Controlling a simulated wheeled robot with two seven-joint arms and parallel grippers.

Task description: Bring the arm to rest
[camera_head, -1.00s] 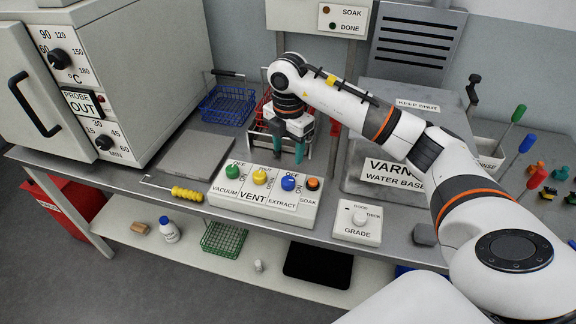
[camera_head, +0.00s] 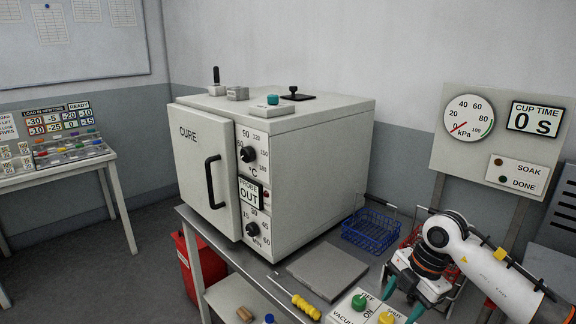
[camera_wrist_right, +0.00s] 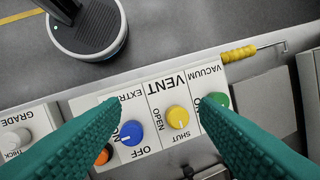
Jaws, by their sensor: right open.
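My right arm, white with an orange band, comes in from the right edge of the head view. Its gripper (camera_head: 402,300) hangs fingers-down at the lower right, by the back of the vent control panel (camera_head: 352,308). The teal fingers are apart with nothing between them. In the right wrist view the open fingers (camera_wrist_right: 160,112) show over the panel, with its blue knob (camera_wrist_right: 131,133), yellow knob (camera_wrist_right: 178,117) and a partly covered green knob (camera_wrist_right: 218,100). I cannot tell how high the fingertips are above the panel. My left gripper is in neither view.
A cure oven (camera_head: 315,160) stands left of the arm with its door shut. A blue wire basket (camera_head: 370,230) and a red one (camera_head: 412,238) stand behind the gripper. A grey plate (camera_head: 328,270) and a yellow-handled tool (camera_head: 305,306) lie left of the panel.

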